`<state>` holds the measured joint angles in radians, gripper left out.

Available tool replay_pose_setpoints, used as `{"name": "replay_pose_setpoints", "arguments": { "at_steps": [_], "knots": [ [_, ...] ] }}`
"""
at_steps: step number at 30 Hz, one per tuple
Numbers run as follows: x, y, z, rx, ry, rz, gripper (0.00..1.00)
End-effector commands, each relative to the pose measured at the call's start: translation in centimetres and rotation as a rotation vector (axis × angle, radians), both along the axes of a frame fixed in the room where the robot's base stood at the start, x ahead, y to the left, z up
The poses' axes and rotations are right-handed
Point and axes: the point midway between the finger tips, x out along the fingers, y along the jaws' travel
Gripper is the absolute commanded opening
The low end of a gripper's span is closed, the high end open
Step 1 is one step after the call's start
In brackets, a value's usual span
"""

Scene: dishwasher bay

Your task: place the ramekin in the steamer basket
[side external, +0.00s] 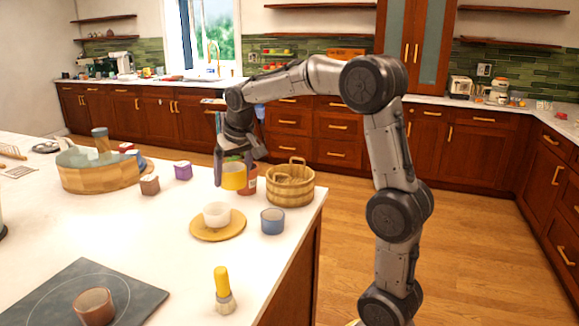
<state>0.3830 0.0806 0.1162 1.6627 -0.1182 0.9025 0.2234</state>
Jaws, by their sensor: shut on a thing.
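My gripper (233,168) points down over the white counter, its fingers on either side of a yellow cup-shaped ramekin (234,178). It is shut on the ramekin, which appears held above the counter. The steamer basket (290,194), round and woven-looking in light wood with a handle, stands on the counter near its right edge. It is just right of the gripper and ramekin, which are apart from it in the picture. The basket's inside is only partly visible.
A reddish jar (249,183) stands close behind the ramekin.

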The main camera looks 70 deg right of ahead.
Motion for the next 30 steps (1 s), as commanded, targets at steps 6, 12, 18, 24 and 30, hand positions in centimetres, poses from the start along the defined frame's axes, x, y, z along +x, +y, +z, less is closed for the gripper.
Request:
{"name": "replay_pose_setpoints", "arguments": {
  "at_steps": [6,12,18,24,30],
  "knots": [
    [-7.4,-7.8,3.0,0.000,-0.007,-0.226,0.22],
    [-13.1,-12.2,5.0,0.002,-0.006,-0.396,0.22],
    [-15.8,-14.1,5.8,0.004,-0.007,-0.475,0.21],
    [-14.8,-16.2,4.6,0.008,-0.005,-0.488,0.21],
    [-12.1,-19.8,2.6,0.007,-0.005,-0.487,0.21]
  ]
}}
